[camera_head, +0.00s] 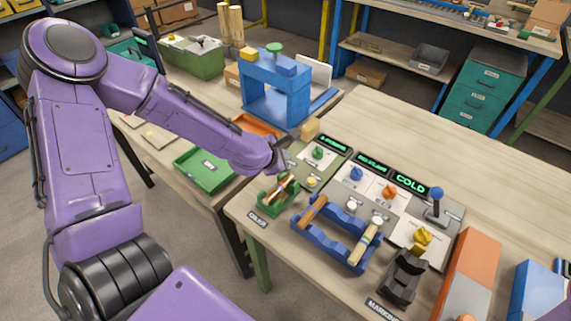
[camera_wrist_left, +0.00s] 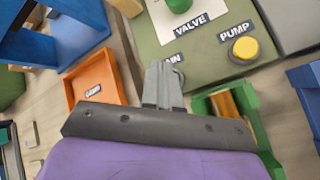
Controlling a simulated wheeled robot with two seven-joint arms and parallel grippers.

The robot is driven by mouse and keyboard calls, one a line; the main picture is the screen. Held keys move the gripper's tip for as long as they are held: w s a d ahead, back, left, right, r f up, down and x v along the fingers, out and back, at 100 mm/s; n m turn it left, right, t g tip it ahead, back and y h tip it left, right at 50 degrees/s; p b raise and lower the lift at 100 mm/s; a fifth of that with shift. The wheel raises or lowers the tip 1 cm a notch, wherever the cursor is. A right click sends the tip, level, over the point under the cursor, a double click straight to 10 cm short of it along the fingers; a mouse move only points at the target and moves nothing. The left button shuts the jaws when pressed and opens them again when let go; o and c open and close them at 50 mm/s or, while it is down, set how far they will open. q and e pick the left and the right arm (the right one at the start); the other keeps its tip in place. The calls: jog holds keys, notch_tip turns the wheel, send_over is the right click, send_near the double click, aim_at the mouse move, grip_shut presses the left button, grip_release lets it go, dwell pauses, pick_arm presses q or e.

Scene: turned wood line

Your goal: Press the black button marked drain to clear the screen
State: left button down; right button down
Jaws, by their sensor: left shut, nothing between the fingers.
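The green control panel (camera_head: 303,163) stands on the wooden table, with a lit green screen (camera_head: 333,143) at its back edge. In the left wrist view the panel (camera_wrist_left: 210,75) shows a green VALVE knob (camera_wrist_left: 179,4), a yellow PUMP button (camera_wrist_left: 245,48) and a partly covered label (camera_wrist_left: 174,61) ending in "IN". The black button itself is hidden, apparently behind my fingers. My left gripper (camera_head: 282,158) is shut and empty at the panel's left side; its fingertips (camera_wrist_left: 163,72) lie over the label area. I cannot tell whether they touch. My right gripper is not in view.
An orange tray (camera_wrist_left: 95,82) lies to the left. A blue press frame (camera_head: 274,98) stands behind. Blue racks (camera_head: 337,237) and a COLD-screen panel are further right.

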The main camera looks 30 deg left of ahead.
pick_arm(q)
jog(key=shift+f, duration=0.1)
jog(key=shift+f+b, duration=0.3)
jog(key=shift+f, duration=0.05)
jog(key=shift+f+b, duration=0.35)
jog(key=shift+f, duration=0.05)
dwell(0.6)
jog(key=shift+r, duration=0.1)
jog(key=shift+r+p, duration=0.75)
jog(key=shift+p, duration=0.15)
notch_tip(320, 180, up, 5)
jog(key=p, duration=0.5)
jog(key=shift+r, duration=0.1)
